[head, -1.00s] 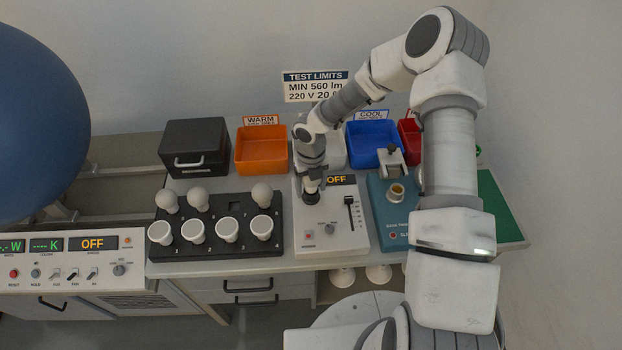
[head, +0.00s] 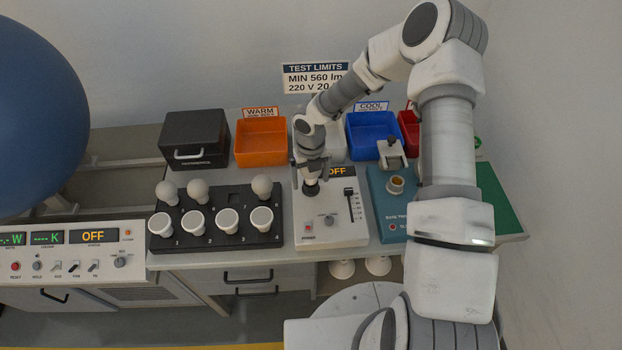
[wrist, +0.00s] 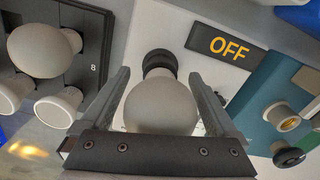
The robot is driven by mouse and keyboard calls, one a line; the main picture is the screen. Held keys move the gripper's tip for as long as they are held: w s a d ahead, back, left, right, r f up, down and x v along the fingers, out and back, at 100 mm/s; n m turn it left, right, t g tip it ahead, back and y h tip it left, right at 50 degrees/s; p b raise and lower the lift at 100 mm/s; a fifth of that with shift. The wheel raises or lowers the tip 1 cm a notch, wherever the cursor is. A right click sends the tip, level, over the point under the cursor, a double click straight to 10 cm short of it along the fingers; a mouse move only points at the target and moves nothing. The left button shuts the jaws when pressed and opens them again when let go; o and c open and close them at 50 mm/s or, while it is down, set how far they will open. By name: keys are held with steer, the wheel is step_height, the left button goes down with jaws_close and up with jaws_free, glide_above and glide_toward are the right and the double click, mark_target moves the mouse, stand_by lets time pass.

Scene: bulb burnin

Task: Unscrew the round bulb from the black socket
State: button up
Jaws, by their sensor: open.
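The round bulb (wrist: 160,103) is frosted white and sits in the black socket (wrist: 159,61) on the white test unit. My gripper (wrist: 158,76) is open, with one finger on each side of the bulb. Small gaps show between the fingers and the glass in the wrist view. In the head view my gripper (head: 311,172) is directly above the black socket (head: 311,188) and hides most of the bulb. The sign beside the socket reads OFF (head: 337,171).
A black rack (head: 220,240) with several bulbs stands left of the test unit (head: 335,234). A teal unit (head: 379,205) with a brass socket is on the right. Orange (head: 261,155), blue (head: 374,150) and red bins and a dark box (head: 195,155) stand behind.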

steer(key=m+b, duration=0.1)
steer(key=m, duration=0.2)
steer(key=m+b, duration=0.1)
steer(key=m, duration=0.1)
steer(key=shift+f+m, duration=0.2)
steer(key=shift+m, duration=0.2)
steer(key=m+b, duration=0.1)
steer(key=m, duration=0.3)
steer(key=shift+b, duration=0.35)
steer(key=m+b, duration=0.2)
steer(key=m, duration=0.4)
steer(key=m+b, duration=0.2)
steer(key=m, duration=0.2)
steer(key=shift+r+m, duration=0.15)
steer(key=shift+m, duration=0.35)
